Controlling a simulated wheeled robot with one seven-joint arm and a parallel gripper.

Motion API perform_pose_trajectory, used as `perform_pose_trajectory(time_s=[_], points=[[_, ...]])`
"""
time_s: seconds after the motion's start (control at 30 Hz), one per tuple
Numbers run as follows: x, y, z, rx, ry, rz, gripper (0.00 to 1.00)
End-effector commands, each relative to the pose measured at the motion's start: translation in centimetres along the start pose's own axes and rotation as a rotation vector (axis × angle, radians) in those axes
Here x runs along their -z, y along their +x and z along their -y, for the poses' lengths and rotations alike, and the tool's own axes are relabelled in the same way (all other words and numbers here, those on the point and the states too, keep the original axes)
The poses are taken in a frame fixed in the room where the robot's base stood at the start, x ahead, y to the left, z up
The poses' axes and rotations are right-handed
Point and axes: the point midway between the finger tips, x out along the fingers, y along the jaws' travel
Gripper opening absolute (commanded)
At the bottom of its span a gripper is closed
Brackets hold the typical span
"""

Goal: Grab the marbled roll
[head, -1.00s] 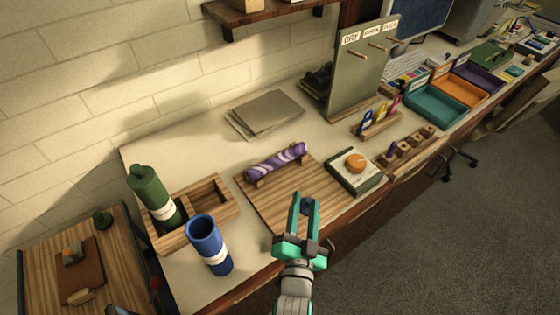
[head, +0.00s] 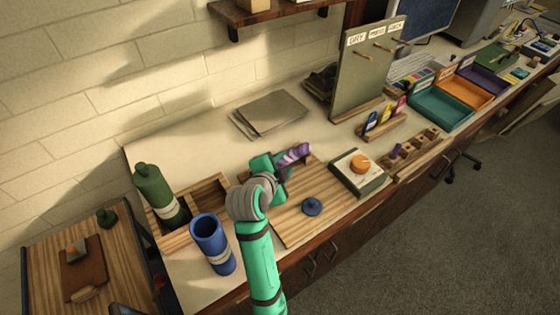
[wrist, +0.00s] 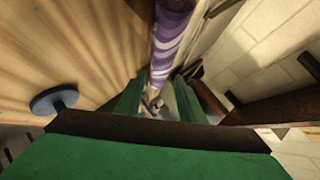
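The marbled roll (head: 298,153), purple with pale swirls, lies at the back of the wooden board (head: 290,218). In the head view my gripper (head: 277,167) is over its left part and hides it; only the right end shows. In the wrist view the roll (wrist: 172,38) comes down from the top edge toward the space between the two green fingers of my gripper (wrist: 158,98). The fingers stand apart, one on each side of the roll's lower end. I cannot tell whether either finger touches it.
A blue tube (head: 212,243) and green bottle (head: 160,195) stand left. Grey sheets (head: 270,113) lie behind.

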Motion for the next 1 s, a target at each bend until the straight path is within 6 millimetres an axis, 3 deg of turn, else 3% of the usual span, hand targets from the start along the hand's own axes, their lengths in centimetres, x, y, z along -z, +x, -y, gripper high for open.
perform_pose_trajectory(time_s=[0.5,0.77,0.8,0.9,1.0], points=[[-0.1,5.9,0.0,0.001,-0.001,0.001,0.36],[-0.1,6.2,0.0,0.002,-0.001,0.002,0.36],[-0.1,6.2,0.0,0.002,-0.001,0.002,0.33],[-0.1,6.2,0.0,0.002,-0.001,0.002,0.09],[-0.1,6.2,0.0,0.002,-0.001,0.001,0.07]])
